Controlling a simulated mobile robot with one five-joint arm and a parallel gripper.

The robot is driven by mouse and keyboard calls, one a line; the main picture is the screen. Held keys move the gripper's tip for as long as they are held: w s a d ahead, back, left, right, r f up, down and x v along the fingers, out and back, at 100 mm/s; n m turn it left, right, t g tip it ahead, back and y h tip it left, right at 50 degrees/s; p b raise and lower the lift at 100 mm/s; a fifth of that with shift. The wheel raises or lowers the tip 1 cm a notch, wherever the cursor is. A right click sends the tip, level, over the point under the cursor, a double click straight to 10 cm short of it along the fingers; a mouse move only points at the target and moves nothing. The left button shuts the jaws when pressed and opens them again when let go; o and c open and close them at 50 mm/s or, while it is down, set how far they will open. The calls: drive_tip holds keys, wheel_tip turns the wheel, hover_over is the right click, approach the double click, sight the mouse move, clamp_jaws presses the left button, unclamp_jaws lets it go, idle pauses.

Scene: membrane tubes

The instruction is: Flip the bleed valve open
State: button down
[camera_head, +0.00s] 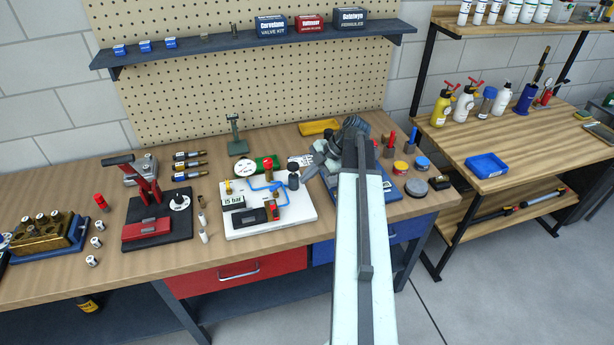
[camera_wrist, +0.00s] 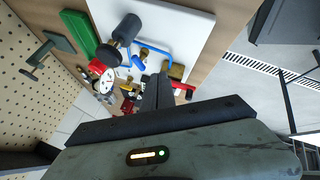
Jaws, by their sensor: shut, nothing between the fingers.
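In the wrist view, a brass block (camera_wrist: 176,71) shows beside a red part (camera_wrist: 185,88). I cannot tell for sure which part is the bleed valve. My gripper (camera_head: 309,173) is at the board's right edge. Its fingers (camera_wrist: 157,88) are shut and empty, pointing toward the fittings. They hide part of the rig.
A black press with a red lever (camera_head: 150,190) stands left of the board. Several small jars and tools crowd the right. Bare wood runs along the bench front (camera_head: 180,258).

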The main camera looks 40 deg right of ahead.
drive_tip(key=s+a+f+m+g+h, duration=0.1)
drive_tip(key=a+f+m+g+h, duration=0.1)
drive_tip(key=a+m, duration=0.7)
drive_tip(key=s+a+f+m+g+h, duration=0.1)
drive_tip(key=a+m, duration=0.8)
drive_tip(key=a, duration=1.4)
drive_tip(key=shift+a+f+g+h, duration=0.35)
drive_tip(key=shift+f+g+h, duration=0.55)
drive_tip(key=shift+h, duration=0.3)
